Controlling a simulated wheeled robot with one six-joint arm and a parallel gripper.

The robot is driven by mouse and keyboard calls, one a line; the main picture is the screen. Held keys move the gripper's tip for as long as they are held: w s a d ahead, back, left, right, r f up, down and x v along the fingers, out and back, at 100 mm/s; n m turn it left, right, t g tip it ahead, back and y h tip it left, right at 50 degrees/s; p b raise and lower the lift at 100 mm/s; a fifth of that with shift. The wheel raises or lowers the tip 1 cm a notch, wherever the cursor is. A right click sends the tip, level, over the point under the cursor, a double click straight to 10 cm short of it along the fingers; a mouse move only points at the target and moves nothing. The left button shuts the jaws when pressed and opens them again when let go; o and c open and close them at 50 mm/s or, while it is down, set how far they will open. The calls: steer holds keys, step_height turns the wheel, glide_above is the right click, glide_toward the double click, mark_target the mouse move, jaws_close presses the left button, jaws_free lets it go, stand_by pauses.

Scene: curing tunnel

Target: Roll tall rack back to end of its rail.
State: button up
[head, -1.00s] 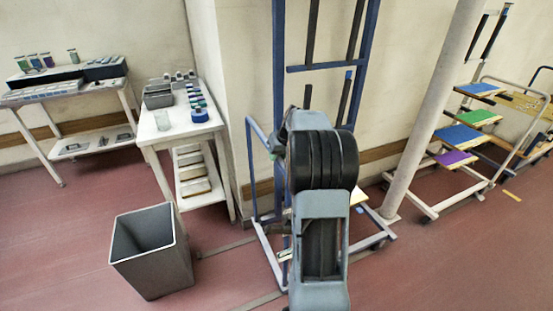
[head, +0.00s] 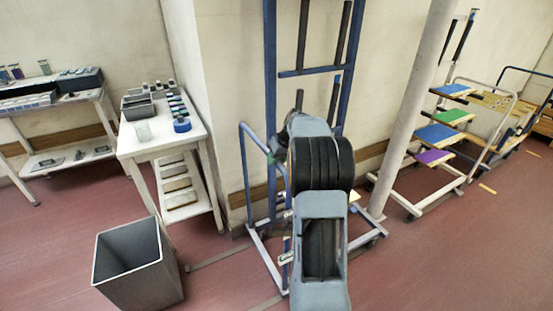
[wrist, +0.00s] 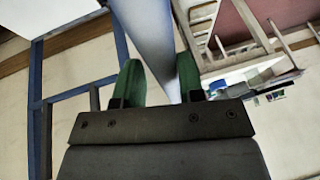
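The tall rack (head: 270,80) is a blue upright frame on a low wheeled base, in the middle of the head view. A lower blue side frame stands at its left, and my arm hides part of its middle and base. In the wrist view, my gripper (wrist: 160,85) has its two green fingers on either side of a pale blue-grey bar (wrist: 152,35). The bar fills the gap between them, so the gripper looks shut on this part of the rack. In the head view my arm mostly hides the gripper.
A floor rail (head: 215,257) runs by the rack base. A grey bin (head: 135,265) and a white table (head: 150,150) stand to the left. A pale pillar (head: 410,110) and a cart with coloured boards (head: 440,200) stand to the right. Red floor is clear at lower right.

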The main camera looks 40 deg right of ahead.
steer(key=shift+o, duration=1.4)
steer(key=shift+d, duration=0.2)
steer(key=shift+o, duration=0.5)
steer(key=shift+a, duration=0.1)
steer(key=v, duration=1.4)
steer(key=shift+w+f, duration=0.1)
